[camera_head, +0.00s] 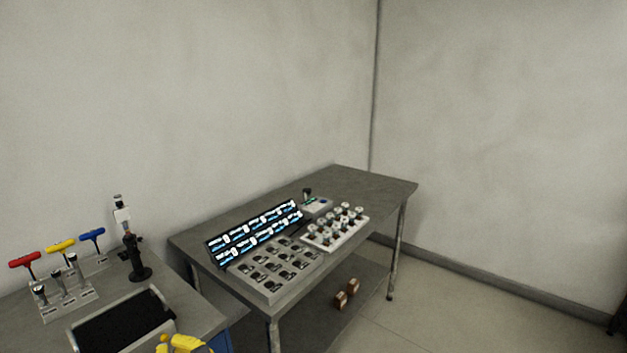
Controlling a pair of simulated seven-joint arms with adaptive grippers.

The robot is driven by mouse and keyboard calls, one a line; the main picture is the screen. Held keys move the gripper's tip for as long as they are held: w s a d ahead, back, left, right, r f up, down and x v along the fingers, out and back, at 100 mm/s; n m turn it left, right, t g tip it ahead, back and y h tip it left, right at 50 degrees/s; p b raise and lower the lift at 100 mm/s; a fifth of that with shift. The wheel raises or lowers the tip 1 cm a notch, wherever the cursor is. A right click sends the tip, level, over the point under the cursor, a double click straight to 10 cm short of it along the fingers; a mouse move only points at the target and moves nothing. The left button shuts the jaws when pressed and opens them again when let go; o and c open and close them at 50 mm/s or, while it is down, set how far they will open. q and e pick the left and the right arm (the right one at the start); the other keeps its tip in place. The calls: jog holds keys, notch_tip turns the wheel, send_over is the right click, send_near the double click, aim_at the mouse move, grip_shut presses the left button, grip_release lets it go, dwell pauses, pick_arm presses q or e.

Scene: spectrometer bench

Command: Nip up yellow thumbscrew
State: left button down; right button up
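A bright yellow part (186,344) shows at the bottom edge, beside the front corner of the left bench. It is mostly cut off, and I cannot tell whether it is the yellow thumbscrew. A T-handled tool with a yellow handle (60,247) stands in a grey holder (70,304) on the left bench, between a red-handled tool (25,260) and a blue-handled tool (92,234). I cannot make out either of my grippers in this view.
A black-lined tray (120,325) and a dark upright stand (136,262) are on the left bench. The grey table (375,185) behind holds a lit display panel (254,232), a grey block with several slots (262,290) and a white rack (345,236). The table's far right end is clear.

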aim_at(163, 330)
pick_arm(q)
jog(key=shift+x, duration=2.3)
jog(key=shift+w+d+f, duration=0.1)
jog(key=shift+w+f, duration=0.1)
jog(key=shift+f, duration=0.4)
jog(key=shift+w+d, duration=0.3)
jog(key=shift+w, duration=0.05)
jog(key=shift+d+r, duration=0.1)
jog(key=shift+r, duration=0.2)
dwell(0.5)
jog(key=shift+w+r, duration=0.1)
jog(key=shift+r, duration=0.15)
jog(key=v, duration=0.6)
dwell(0.5)
